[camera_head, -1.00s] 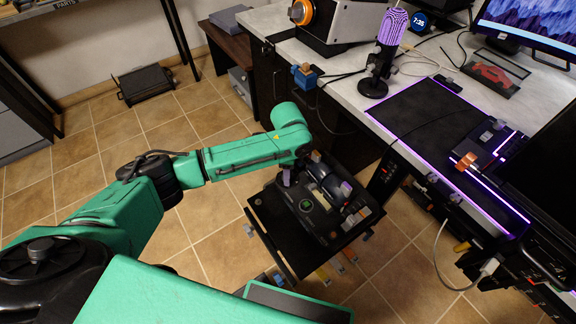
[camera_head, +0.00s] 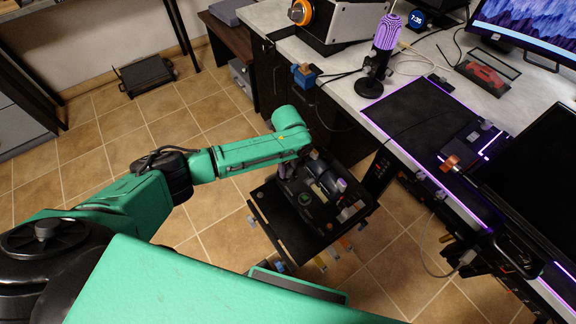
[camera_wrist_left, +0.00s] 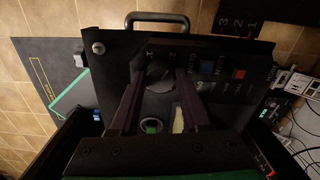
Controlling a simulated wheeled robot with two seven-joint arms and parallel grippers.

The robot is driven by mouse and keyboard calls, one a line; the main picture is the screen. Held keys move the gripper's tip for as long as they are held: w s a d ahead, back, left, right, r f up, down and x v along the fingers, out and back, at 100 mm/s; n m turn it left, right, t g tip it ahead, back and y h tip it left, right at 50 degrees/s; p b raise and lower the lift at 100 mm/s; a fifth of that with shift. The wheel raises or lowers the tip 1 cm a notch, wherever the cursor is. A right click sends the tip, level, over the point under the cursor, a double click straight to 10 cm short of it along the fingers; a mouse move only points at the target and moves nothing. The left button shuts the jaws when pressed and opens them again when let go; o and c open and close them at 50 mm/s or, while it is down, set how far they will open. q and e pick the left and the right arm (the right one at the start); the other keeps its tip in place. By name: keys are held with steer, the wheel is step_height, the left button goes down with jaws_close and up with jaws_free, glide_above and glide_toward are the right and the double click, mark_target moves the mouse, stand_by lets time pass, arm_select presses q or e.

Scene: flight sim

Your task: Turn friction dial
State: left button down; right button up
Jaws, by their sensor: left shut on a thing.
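The friction dial, a round black knob (camera_wrist_left: 159,73) with light marks around it, is on a dark panel (camera_wrist_left: 118,50) in the left wrist view. My left gripper (camera_wrist_left: 161,84) has its two dark purple fingers on either side of this knob and is shut on it. In the head view my left gripper (camera_head: 286,172) reaches down to the far left part of the black control unit (camera_head: 306,199). The dial itself is too small and hidden to tell there. My right gripper is not in view.
The unit stands on a black tray (camera_head: 272,226) beside the desk. A desk (camera_head: 345,92) with a purple microphone (camera_head: 387,38), a lit mat (camera_head: 415,115) and monitors is at the right.

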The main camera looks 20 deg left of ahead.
mark_target(288, 170)
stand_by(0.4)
arm_select(q)
steer(key=shift+c, duration=1.9)
jaws_free()
steer(key=shift+r, duration=0.1)
step_height(288, 170, up, 14)
steer(key=p, duration=0.2)
steer(key=shift+r, duration=0.2)
steer(key=shift+s+f, duration=0.1)
